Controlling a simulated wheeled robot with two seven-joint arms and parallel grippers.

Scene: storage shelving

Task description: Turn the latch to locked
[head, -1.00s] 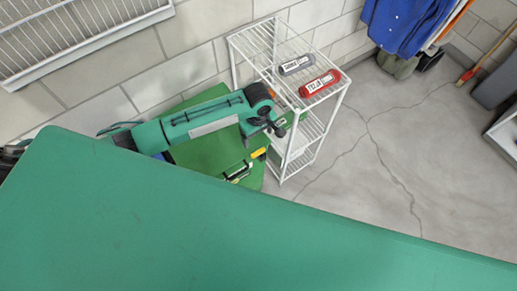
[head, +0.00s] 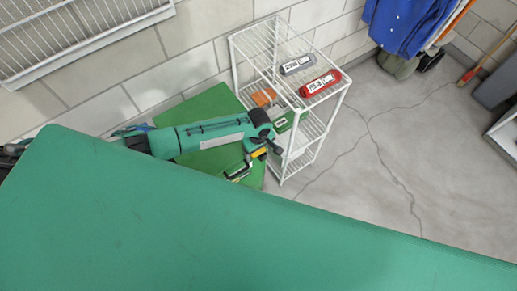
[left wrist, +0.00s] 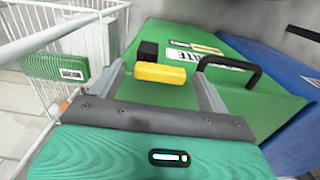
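The latch is a yellow bar (left wrist: 160,73) with a black block (left wrist: 148,51) at its left end, on top of a green case (left wrist: 245,95) in the left wrist view. In the head view the yellow bar (head: 259,153) shows just below my left gripper (head: 268,146). In the left wrist view my left gripper (left wrist: 160,84) has its two grey fingers apart, one on each side of the yellow bar. I cannot tell whether they touch it. A label (left wrist: 195,47) lies behind the bar; its text is too small to read. My right gripper is not in view.
A black handle (left wrist: 232,64) arches from the case, right of the fingers. A blue case (left wrist: 297,110) stands beyond it. A white wire rack (head: 287,90) stands close to the gripper, holding a grey bottle (head: 297,64), a red bottle (head: 320,83) and a green box (left wrist: 55,66).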

